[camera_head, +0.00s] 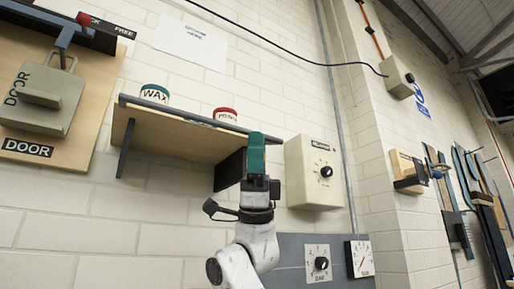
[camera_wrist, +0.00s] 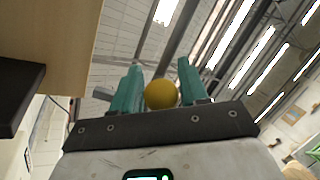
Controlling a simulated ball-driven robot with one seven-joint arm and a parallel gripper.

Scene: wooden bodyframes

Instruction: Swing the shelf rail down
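The wooden shelf (camera_head: 185,138) is on the brick wall. A dark rail (camera_head: 190,115) runs along its upper front edge, sloping down to the right. My gripper (camera_head: 256,150) is at the rail's right end, its green fingers pointing up and covering part of the rail. In the wrist view my gripper (camera_wrist: 159,80) has its fingers apart. A yellow ball (camera_wrist: 161,94) shows between them; whether they touch it, or whether it belongs to the rail, I cannot tell. The shelf's wooden underside also shows in the wrist view (camera_wrist: 50,35).
A WAX tin (camera_head: 154,94) and a red-lidded tin (camera_head: 225,115) stand on the shelf. A dark bracket (camera_head: 229,170) is just left of my gripper. A beige box with a dial (camera_head: 314,172) is close on the right. A DOOR panel (camera_head: 45,98) hangs at the far left.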

